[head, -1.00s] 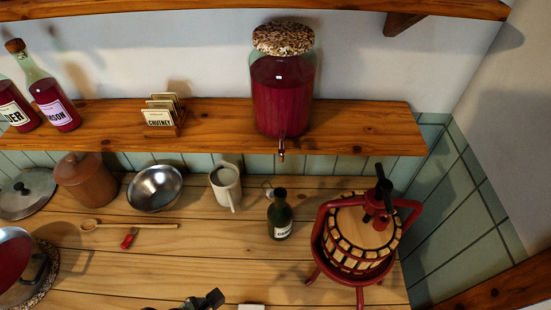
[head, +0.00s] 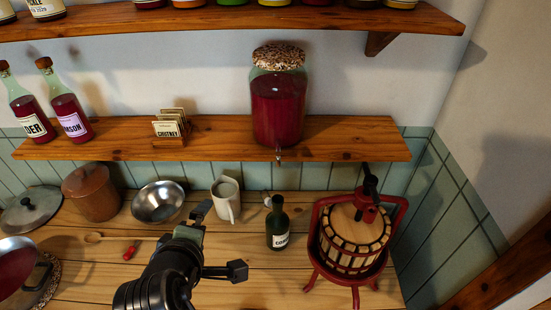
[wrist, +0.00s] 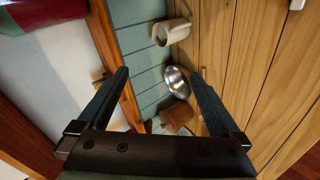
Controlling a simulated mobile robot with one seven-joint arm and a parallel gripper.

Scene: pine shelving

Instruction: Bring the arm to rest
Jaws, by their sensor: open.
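My gripper (wrist: 162,85) shows in the wrist view with its two fingers wide apart and nothing between them. In the head view my arm rises from the lower middle, and my gripper (head: 200,212) is over the counter, in front of the metal bowl (head: 158,202) and left of the white mug (head: 227,199). In the wrist view the mug (wrist: 171,32) and the bowl (wrist: 178,82) lie beyond the fingers, apart from them. My arm hides part of the wooden spoon and the counter.
A jar of red liquid (head: 277,105) stands on the shelf (head: 220,140) above the counter. A dark bottle (head: 277,225) and a red fruit press (head: 353,236) stand to the right. A brown canister (head: 92,193) and a pot (head: 22,272) are left.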

